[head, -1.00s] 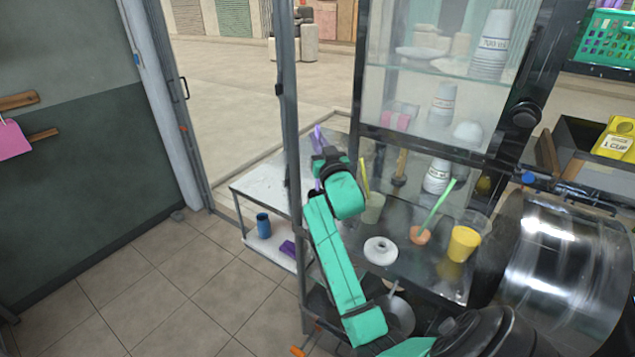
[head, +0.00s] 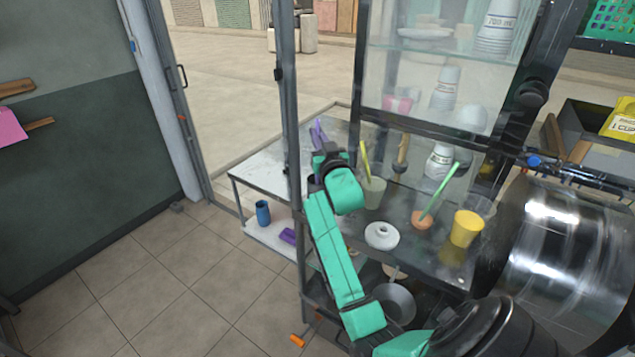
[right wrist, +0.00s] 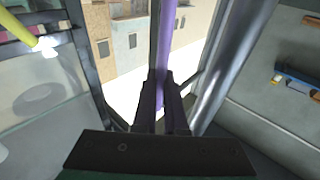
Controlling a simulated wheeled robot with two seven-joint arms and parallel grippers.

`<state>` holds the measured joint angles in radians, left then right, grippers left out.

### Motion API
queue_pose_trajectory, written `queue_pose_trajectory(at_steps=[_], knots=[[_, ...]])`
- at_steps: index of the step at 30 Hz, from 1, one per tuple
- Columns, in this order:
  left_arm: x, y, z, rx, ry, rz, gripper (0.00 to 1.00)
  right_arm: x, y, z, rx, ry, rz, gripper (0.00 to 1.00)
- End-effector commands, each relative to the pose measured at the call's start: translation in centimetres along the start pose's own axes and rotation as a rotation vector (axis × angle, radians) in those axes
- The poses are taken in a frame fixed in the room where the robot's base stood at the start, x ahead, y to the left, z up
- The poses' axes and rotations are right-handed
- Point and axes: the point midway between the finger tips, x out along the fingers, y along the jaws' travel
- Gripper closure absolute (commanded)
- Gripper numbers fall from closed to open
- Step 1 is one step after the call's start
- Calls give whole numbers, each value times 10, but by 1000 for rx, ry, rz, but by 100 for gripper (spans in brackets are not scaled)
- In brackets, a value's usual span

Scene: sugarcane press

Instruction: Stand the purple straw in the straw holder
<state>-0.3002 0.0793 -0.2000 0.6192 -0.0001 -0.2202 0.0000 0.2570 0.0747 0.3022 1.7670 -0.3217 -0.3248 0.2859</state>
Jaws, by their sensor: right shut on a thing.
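My right gripper (head: 322,158) is shut on the purple straw (head: 319,131), above the counter beside the dark window post. In the right wrist view, the purple straw (right wrist: 167,45) rises from between the two dark fingers (right wrist: 161,98), roughly upright. In the head view its lower end is hidden behind my gripper and arm. A small dark cup-like thing (head: 313,184), perhaps the straw holder, is partly hidden just below my right gripper. I cannot tell whether the straw is inside it or above it. My left gripper is out of view.
To the right on the counter stand a pale cup (head: 373,192) with a yellow straw, a white ring-shaped dish (head: 382,235), an orange thing (head: 421,220) with a green straw, and a yellow cup (head: 466,228). The dark post (head: 289,130) stands close left. A blue cup (head: 263,213) is on the lower shelf.

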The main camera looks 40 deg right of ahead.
Motion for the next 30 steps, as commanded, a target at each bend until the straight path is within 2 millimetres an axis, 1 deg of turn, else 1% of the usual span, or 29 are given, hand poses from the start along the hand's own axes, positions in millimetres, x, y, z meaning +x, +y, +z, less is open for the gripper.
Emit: queue_pose_trajectory(at_steps=[1,3,30], knots=[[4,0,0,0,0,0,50,-1,0,5,0,-1,0,100],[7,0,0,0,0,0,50,-1,0,8,0,-1,0,100],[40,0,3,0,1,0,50,-8,0,52,0,0,0,100]])
